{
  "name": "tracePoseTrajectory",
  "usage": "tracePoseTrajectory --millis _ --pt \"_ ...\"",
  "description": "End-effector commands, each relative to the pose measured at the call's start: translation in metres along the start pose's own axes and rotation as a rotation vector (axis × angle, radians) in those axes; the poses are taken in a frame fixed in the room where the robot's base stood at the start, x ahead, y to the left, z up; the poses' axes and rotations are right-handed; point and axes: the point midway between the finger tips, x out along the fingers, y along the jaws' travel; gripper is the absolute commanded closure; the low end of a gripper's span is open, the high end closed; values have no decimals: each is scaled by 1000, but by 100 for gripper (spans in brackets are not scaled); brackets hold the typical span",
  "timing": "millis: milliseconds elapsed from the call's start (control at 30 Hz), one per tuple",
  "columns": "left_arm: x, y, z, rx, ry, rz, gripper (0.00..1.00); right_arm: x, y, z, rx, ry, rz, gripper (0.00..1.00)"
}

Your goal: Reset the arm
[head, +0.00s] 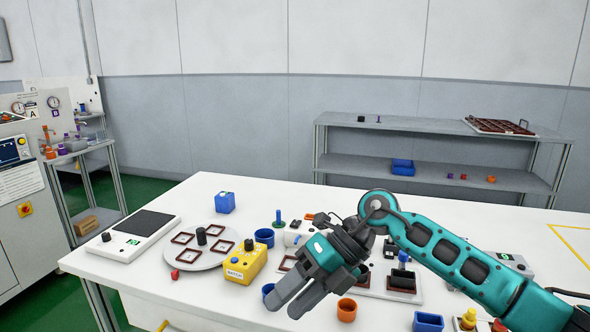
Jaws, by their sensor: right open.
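My right arm comes in from the right over the white table (150,190). Its teal and grey right gripper (286,304) points down and to the left above the table's front part. Its two fingers are a little apart and I see nothing between them. A blue cup (267,290) shows just beside the fingertips and is partly hidden. An orange cup (346,309) stands to the right of the gripper. My left gripper is not in view.
A yellow box (245,265) and a round grey plate (190,259) with dark red square frames are left of the gripper. A scale-like device (128,238) sits at the table's left. My arm hides part of the items behind it. A grey shelf (440,128) stands behind.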

Motion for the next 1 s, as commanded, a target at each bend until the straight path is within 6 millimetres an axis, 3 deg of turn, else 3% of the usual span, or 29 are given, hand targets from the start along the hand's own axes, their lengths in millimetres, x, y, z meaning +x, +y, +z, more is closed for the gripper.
tracePoseTrajectory --millis 33,100,233,333,433,567,733,900,1000 --pt "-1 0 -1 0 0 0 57 19 14 -5 24 -28 135 50" --pt "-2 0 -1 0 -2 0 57 34 35 -7 65 -91 322 50" --pt "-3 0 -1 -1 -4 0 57 41 61 -6 201 -235 645 50" --pt "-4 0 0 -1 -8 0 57 34 65 -3 351 -363 863 50" --pt "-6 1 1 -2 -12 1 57 22 53 -2 536 -500 1051 50" --pt "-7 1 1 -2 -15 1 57 8 12 -8 823 -688 1239 50" --pt "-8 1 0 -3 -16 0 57 7 -69 -43 1266 -931 1378 50" --pt "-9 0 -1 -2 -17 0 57 29 -152 -116 1753 -1138 1387 50" --pt "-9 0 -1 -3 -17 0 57 47 -187 -167 2012 -1224 1343 50"
